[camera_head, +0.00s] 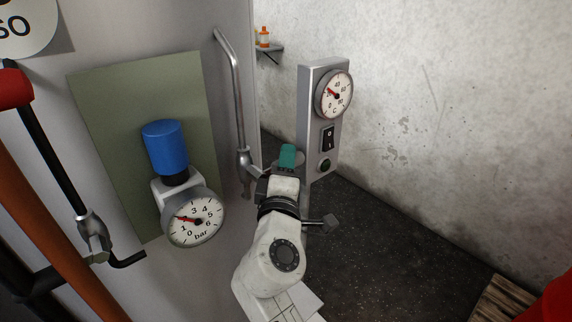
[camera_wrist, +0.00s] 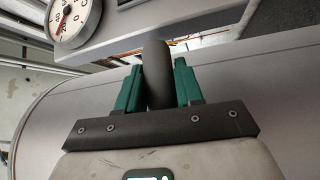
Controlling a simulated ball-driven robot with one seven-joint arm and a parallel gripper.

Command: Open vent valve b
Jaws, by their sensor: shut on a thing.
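My gripper (camera_head: 288,156) has teal fingers and is in front of the grey panel in the head view, just right of a pipe fitting. In the wrist view my gripper (camera_wrist: 157,82) is shut on a dark grey rounded handle (camera_wrist: 156,58), one finger on each side of it. The handle is hidden behind my gripper in the head view. A metal pipe (camera_head: 238,100) runs down to a valve-like fitting (camera_head: 246,162) beside my gripper. No label naming vent valve b is readable.
A control box (camera_head: 318,125) with a temperature gauge (camera_head: 334,95) and a switch stands close behind my gripper. A blue-capped regulator (camera_head: 166,148) with a bar gauge (camera_head: 193,218) is on the left. Dark floor (camera_head: 380,250) lies open to the right.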

